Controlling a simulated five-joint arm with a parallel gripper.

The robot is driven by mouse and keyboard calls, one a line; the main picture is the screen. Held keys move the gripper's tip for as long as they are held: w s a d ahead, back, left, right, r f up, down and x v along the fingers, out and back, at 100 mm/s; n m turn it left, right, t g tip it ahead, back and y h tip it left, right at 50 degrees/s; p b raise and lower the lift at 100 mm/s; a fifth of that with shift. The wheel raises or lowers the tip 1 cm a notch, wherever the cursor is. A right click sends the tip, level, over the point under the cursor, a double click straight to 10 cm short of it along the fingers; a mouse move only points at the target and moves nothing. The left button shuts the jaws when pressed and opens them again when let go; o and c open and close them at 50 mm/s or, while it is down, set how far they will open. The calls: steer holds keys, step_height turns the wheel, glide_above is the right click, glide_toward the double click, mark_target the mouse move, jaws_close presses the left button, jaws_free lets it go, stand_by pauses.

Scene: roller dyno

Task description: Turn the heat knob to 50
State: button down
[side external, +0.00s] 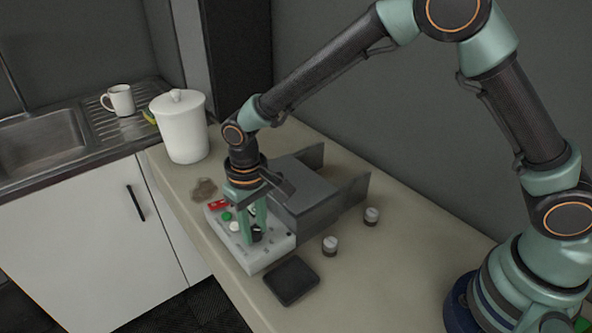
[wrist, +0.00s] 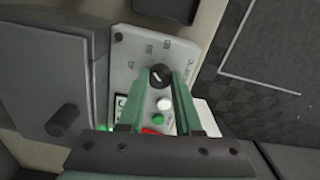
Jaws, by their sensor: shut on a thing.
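The heat knob (wrist: 160,76) is a round black knob with a white pointer line, on a pale control panel (wrist: 126,66). In the side view the dark knob (side external: 256,233) shows low between my fingers, and the panel (side external: 262,262) lies on the counter. My gripper (side external: 254,238) points down over the panel with its green fingers on either side of the knob. In the wrist view my gripper (wrist: 161,79) is shut on the knob from both sides. The scale markings are too small to read.
A grey machine (side external: 306,196) stands directly behind the panel. A black square pad (side external: 292,280) lies in front, with two small jars (side external: 330,246) (side external: 371,216) to the right. White (wrist: 164,104) and green (wrist: 158,119) buttons sit near the knob. A white canister (side external: 180,128) stands at the back left.

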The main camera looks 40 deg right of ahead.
mark_target(254, 230)
stand_by(0.3)
steer(key=shift+r, duration=0.1)
steer(key=c, duration=0.6)
jaws_free()
step_height(254, 230, up, 12)
steer(key=s+d+r+m+t, duration=0.1)
steer(key=s+d+r+t, duration=0.15)
steer(key=d+r, duration=0.65)
steer(key=s+d+t, duration=0.1)
steer(key=s+d, duration=0.3)
steer(key=d, duration=0.3)
steer(key=s+d+f+t, duration=0.1)
steer(key=s+d+t, duration=0.1)
steer(key=s+d, duration=0.2)
steer(key=d, duration=0.2)
steer(key=shift+s+d+f+m, duration=0.15)
steer(key=shift+s+d+m, duration=0.15)
steer(key=shift+s+d, duration=0.1)
